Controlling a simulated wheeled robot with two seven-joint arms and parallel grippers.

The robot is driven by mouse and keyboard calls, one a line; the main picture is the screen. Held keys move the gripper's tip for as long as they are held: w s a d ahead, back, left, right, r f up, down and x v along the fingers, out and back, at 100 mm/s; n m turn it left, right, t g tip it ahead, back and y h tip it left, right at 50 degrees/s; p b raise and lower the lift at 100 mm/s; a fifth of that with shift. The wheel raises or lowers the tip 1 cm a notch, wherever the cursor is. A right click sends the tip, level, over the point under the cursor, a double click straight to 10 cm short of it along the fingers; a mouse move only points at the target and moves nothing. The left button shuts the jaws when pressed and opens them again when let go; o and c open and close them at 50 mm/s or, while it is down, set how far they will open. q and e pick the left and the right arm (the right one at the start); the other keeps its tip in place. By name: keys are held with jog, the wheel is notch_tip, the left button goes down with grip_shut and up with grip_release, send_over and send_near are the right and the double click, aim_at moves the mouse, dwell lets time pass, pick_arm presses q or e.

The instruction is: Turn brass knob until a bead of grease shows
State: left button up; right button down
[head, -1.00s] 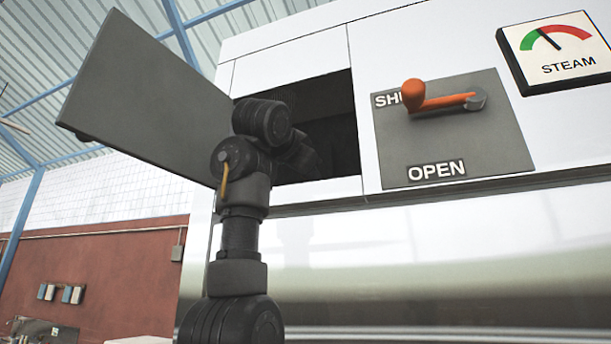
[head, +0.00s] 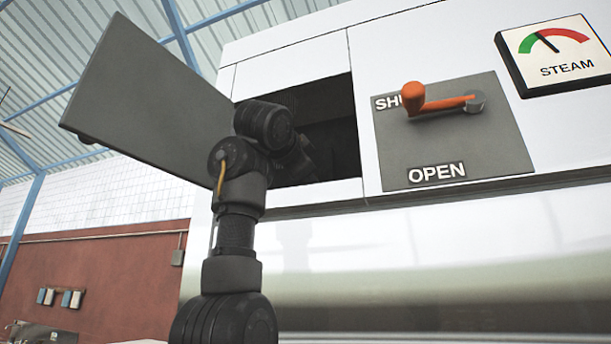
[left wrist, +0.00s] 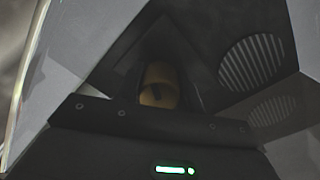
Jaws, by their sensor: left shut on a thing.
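The brass knob (left wrist: 158,84) shows in the left wrist view as a dim yellow-brown cylinder inside the dark recess. My left gripper (left wrist: 160,96) is shut on the knob; the fingers are dark and hard to make out. In the head view my left arm reaches through the open hatch (head: 320,125) into the machine's front, and the gripper's tips and the knob are hidden there. No bead of grease can be made out in either view. My right gripper is not in view.
The grey hatch door (head: 150,95) stands swung open to the left of the opening. An orange lever (head: 430,103) on a SHUT/OPEN plate (head: 450,145) sits to the right, pointing at SHUT. A STEAM gauge (head: 560,55) is at the upper right.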

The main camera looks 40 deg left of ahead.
pick_arm(q)
jog(key=shift+f, duration=0.1)
jog(key=o, duration=0.9)
jog(key=shift+s+d, duration=0.2)
jog(key=shift+s, duration=0.05)
jog(key=shift+o, duration=0.4)
jog(key=shift+s+d+r, duration=0.15)
jog(key=shift+s+r, duration=0.05)
jog(key=shift+r, duration=0.05)
jog(key=shift+f, duration=0.1)
jog(key=shift+s+f+b, duration=0.1)
jog(key=shift+b, duration=0.2)
jog(key=b+v, duration=0.4)
jog(key=v, duration=0.6)
jog(key=shift+s, duration=0.3)
jog(key=shift+d+r, duration=0.2)
